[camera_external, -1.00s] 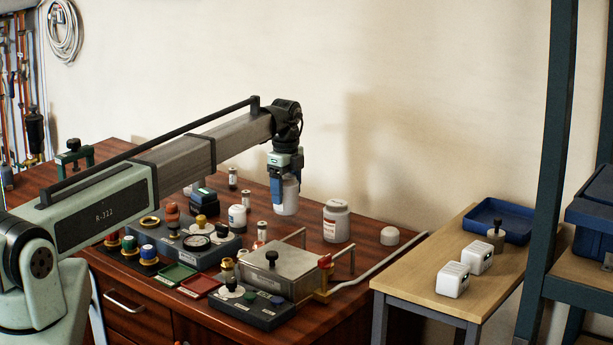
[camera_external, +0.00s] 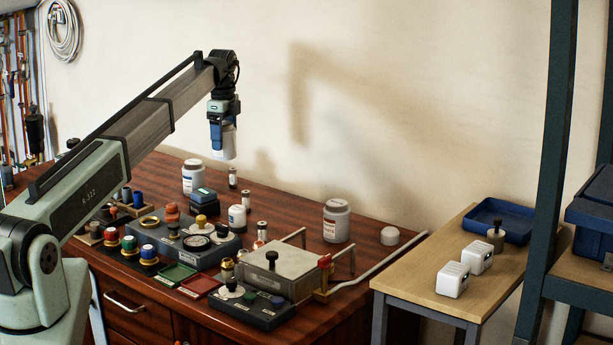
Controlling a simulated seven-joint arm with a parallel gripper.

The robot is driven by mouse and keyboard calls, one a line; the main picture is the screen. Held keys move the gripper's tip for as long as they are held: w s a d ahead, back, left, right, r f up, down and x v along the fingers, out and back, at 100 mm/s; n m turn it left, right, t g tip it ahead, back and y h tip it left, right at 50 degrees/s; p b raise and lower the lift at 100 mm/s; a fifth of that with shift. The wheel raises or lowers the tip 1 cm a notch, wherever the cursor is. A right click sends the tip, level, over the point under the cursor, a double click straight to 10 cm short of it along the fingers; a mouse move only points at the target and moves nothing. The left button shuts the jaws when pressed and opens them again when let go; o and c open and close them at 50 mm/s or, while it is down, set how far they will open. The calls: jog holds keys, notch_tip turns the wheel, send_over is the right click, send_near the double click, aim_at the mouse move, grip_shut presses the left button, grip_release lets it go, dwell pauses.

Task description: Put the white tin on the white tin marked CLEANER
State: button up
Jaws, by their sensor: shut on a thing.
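My gripper (camera_external: 216,131) points down and is shut on a white tin (camera_external: 229,142), held upright in the air above the back of the wooden bench. A white tin with a reddish label (camera_external: 336,221) stands at the back right of the bench. Another white tin with a label (camera_external: 193,177) stands at the back left. A smaller white tin (camera_external: 237,217) stands between them. The lettering is too small to read, so I cannot tell which tin is marked CLEANER.
A grey metal box with a black knob (camera_external: 270,271) and control boxes with coloured knobs crowd the bench front. A white dome (camera_external: 390,236) sits near the right edge. A side table (camera_external: 408,278) holds white cubes (camera_external: 453,280) and a blue tray (camera_external: 490,233).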

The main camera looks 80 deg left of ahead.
jog(key=s+a+r+n, duration=0.1)
jog(key=s+a+r, duration=0.3)
jog(key=s+a, duration=0.4)
jog(key=m, duration=0.3)
send_over(193, 162)
jog(key=shift+f, duration=4.1)
jog(key=shift+f, duration=0.1)
jog(key=o, duration=1.3)
notch_tip(193, 162, up, 12)
jog(key=shift+r, duration=0.1)
